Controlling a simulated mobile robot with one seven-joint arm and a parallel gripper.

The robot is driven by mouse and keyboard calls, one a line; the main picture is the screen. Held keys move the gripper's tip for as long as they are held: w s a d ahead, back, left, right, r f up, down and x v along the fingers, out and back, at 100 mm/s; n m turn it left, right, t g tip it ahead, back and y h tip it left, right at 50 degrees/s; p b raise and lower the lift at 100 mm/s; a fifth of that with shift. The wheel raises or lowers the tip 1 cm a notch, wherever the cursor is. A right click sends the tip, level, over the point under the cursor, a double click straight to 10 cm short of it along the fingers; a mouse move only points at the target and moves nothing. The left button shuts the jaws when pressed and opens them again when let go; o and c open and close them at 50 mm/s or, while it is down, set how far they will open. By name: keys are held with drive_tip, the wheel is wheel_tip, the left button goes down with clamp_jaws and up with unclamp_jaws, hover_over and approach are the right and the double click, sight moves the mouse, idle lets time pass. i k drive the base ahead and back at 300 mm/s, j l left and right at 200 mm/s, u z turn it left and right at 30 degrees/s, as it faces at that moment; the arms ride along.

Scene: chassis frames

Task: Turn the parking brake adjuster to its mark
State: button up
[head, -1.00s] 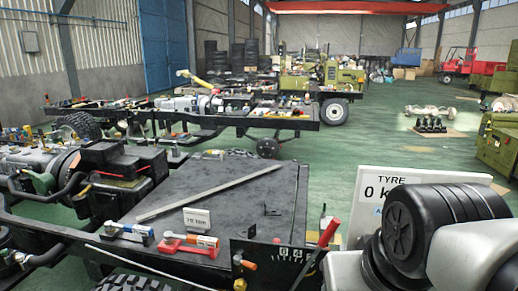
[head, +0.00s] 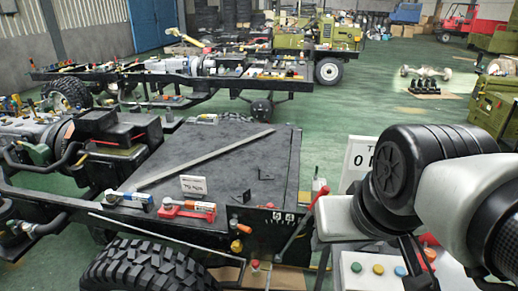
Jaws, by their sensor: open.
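A lever with a red grip (head: 322,191) leans up and to the right at the front right of the chassis. Beside it, a dark plate (head: 262,226) on the chassis side carries small white marks. An orange knob (head: 234,223) and a yellow knob (head: 237,245) sit at the plate's left. I cannot tell which of these parts is the parking brake adjuster, and its mark is too small to make out. My arm comes in from the right, close to the lever.
A black deck (head: 215,165) on the chassis holds a long grey bar, a small white sign (head: 193,185) and red and blue tools. A big tyre (head: 143,268) is in front. A panel with coloured buttons (head: 378,269) stands below my arm.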

sight(236, 247)
drive_tip(key=k+l+u, duration=0.1)
drive_tip(key=u, duration=0.2)
drive_tip(key=k+u, duration=0.1)
drive_tip(key=u, duration=0.2)
drive_tip(key=j+z, duration=0.4)
drive_tip(key=j, duration=0.45)
drive_tip(key=i+u, duration=0.1)
drive_tip(key=u, duration=0.2)
drive_tip(key=i+l+u, duration=0.1)
drive_tip(key=u, duration=0.15)
